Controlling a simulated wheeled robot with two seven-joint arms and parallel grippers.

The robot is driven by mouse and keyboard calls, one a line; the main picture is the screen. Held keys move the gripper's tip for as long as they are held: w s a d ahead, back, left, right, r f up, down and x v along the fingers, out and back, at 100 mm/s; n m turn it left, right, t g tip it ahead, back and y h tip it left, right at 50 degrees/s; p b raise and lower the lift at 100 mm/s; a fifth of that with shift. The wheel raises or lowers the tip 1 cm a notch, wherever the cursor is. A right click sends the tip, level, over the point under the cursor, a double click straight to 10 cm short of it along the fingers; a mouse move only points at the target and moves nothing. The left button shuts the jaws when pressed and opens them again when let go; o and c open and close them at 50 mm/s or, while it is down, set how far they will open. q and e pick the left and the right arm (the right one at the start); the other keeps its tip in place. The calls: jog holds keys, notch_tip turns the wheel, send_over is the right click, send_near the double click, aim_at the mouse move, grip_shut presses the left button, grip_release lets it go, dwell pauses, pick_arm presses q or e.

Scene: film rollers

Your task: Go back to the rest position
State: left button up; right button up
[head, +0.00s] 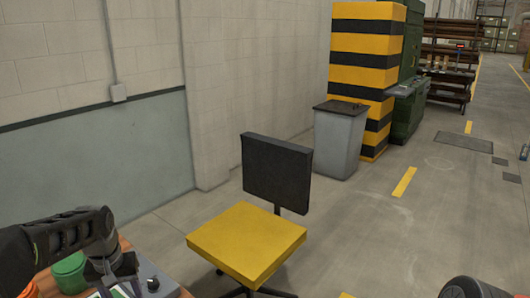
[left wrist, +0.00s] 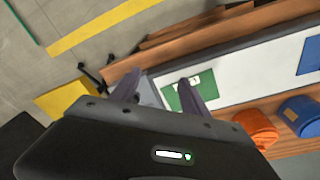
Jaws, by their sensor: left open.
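My left arm (head: 60,237) comes in from the left edge in the head view, with its gripper end low over a wooden table (head: 127,248). In the left wrist view my left gripper (left wrist: 158,80) has its two fingers spread apart with nothing held between them. A green card (left wrist: 183,98) with a white label lies on the white surface (left wrist: 240,75) beyond the fingers; one finger overlaps it in the picture. My right gripper does not show.
A green bucket (head: 70,270) stands by my left arm. Orange (left wrist: 255,125) and blue (left wrist: 300,115) buckets stand along the table edge. A yellow-seated chair (head: 245,240) stands right of the table. A grey bin (head: 338,140) stands behind, with open floor to its right.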

pick_arm(q)
jog(key=w+d+f+m+t+h, duration=0.1)
jog(key=w+d+f+m+t, duration=0.3)
jog(key=d+f, duration=0.75)
jog(key=s+d+f+n+g+h, duration=0.1)
jog(key=s+d+f+n+h, duration=0.1)
jog(key=s+d+f, duration=0.85)
jog(key=s+d+f+g, duration=0.1)
jog(key=s+d+f, duration=0.1)
jog(key=s, duration=0.3)
jog(key=s+d+f+g, duration=0.1)
jog(key=s+d+f, duration=0.2)
jog(key=s+f, duration=0.1)
jog(key=s+d+f+g+h, duration=0.1)
jog(key=s+d+f, duration=0.2)
jog(key=s, duration=0.3)
jog(key=shift+s, duration=0.4)
jog(key=shift+f, duration=0.1)
